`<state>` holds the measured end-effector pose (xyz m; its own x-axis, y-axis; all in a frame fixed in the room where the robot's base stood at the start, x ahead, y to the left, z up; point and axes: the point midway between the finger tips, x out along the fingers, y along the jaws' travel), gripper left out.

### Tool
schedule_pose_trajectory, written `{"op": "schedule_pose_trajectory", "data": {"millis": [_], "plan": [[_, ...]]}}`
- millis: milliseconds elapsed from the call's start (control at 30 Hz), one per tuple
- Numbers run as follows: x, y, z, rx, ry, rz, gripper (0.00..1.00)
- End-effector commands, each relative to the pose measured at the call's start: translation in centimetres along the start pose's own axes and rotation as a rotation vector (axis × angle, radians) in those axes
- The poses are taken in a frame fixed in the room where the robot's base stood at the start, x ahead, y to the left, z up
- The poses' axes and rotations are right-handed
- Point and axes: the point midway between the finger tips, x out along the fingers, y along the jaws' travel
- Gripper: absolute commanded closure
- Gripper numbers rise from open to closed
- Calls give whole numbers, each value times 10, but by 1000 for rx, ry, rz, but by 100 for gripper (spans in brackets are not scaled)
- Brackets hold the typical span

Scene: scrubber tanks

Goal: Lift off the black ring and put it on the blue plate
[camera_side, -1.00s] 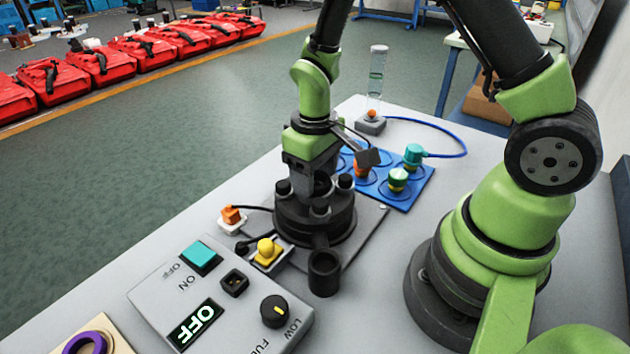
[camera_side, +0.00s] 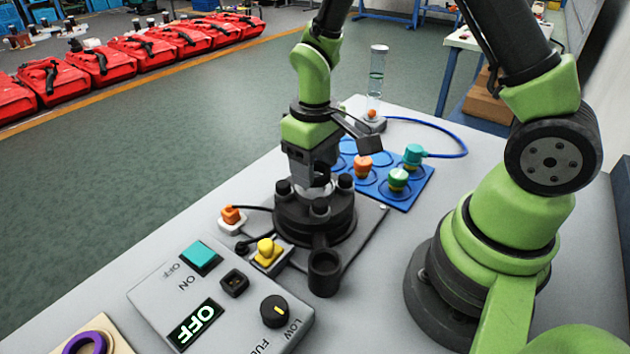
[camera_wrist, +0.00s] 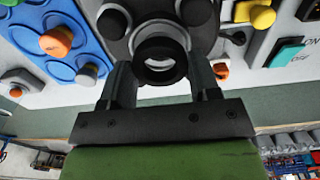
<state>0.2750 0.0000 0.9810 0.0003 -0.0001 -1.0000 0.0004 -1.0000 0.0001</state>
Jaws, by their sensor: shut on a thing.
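The black ring (camera_wrist: 178,68) is between the two fingers of my gripper (camera_wrist: 161,80) in the wrist view, and the fingers are shut on it. In the side view my gripper (camera_side: 314,178) points down over the dark round tank (camera_side: 312,222). Pale metal shows under the fingers there, and the ring itself is hard to make out. I cannot tell how far the ring is clear of the tank. The blue plate (camera_side: 426,184) lies behind and to the right of the tank, with marked circles and orange and teal-green fittings on it.
Black knobs stand around the tank top. A control box (camera_side: 222,305) reading OFF is in front, with a yellow-topped part (camera_side: 267,250) and an orange one (camera_side: 231,215) near it. A clear tube (camera_side: 377,75) stands behind the plate, with a blue hose running to a teal fitting (camera_side: 413,153).

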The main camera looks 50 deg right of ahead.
Motion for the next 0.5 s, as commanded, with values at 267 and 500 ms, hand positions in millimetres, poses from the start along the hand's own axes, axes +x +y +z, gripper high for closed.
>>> {"op": "schedule_pose_trajectory", "data": {"millis": [267,500], "plan": [[-1,0,0,0,0,0,72],[-8,0,-1,0,2,0,72]]}}
